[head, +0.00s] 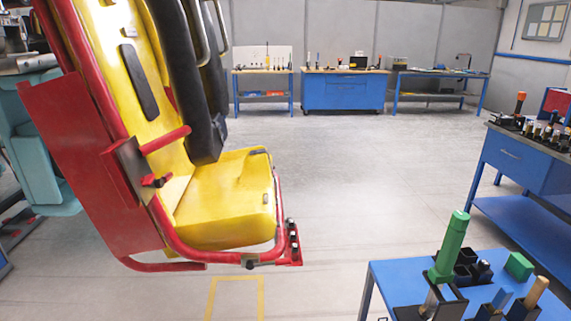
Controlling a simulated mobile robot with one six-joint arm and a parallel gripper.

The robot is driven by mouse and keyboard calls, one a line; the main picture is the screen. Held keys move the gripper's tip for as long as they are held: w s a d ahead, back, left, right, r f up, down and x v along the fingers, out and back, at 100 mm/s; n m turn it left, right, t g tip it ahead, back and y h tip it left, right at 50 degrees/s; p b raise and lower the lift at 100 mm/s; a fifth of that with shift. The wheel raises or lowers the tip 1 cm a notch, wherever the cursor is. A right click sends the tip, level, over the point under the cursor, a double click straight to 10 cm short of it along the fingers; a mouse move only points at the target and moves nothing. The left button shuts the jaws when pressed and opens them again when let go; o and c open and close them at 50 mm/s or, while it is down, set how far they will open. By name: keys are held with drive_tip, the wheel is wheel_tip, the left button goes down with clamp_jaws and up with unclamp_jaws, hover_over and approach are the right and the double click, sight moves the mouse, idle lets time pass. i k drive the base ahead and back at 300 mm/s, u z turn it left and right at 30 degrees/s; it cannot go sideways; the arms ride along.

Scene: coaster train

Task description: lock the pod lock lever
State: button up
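A coaster pod with a yellow seat (225,205) and a red tubular frame stands at the left. A black padded restraint (190,85) hangs over the seat. On the pod's red side panel, a small bracket carries a short red handle (156,181) with a dark pivot. It may be the pod lock lever, but it is too small to be sure or to tell its position. A red footplate with dark knobs (292,245) sits at the seat's front lower corner. My gripper is not in view.
A blue cart (400,272) at the lower right holds a green-handled tool (450,246) and other tools in black holders. A blue workbench (530,155) stands at right. Benches line the back wall. The grey floor between is open. A teal structure (45,140) is at far left.

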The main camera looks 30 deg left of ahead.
sight(159, 183)
drive_tip(key=u, duration=2)
drive_tip(key=k, duration=0.65)
drive_tip(key=u, duration=0.5)
drive_tip(key=i, duration=1.8)
drive_tip(key=z, duration=0.7)
